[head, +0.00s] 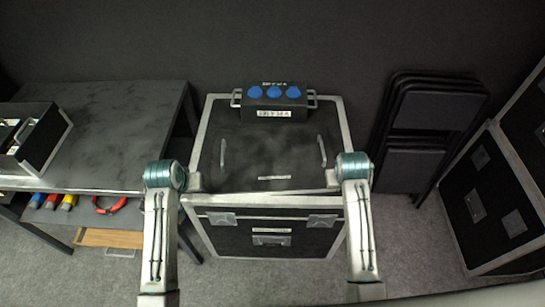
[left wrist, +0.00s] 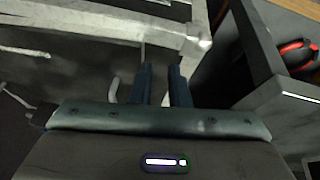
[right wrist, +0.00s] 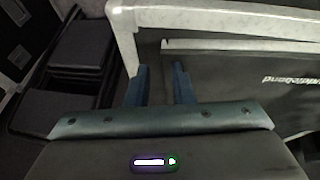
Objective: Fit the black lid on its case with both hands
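The black lid (head: 265,150) with silver edging and two grey handles lies on top of the black case (head: 270,240) in the middle of the head view. The case's pale rim (head: 235,200) shows along the lid's front edge. In the right wrist view a gap shows between the lid's edge (right wrist: 215,46) and the case rim (right wrist: 125,35). I cannot tell whether the lid is seated. My left gripper (left wrist: 161,72) is above the case's front left corner. My right gripper (right wrist: 161,74) is above the front right corner. Both look open and empty. The head view hides their fingertips.
A black box with blue sockets (head: 273,98) stands at the lid's back edge. A table (head: 110,130) stands left, with a smaller case (head: 40,140) on it. Folded black chairs (head: 425,125) lean at the right. Another large case (head: 490,200) stands far right.

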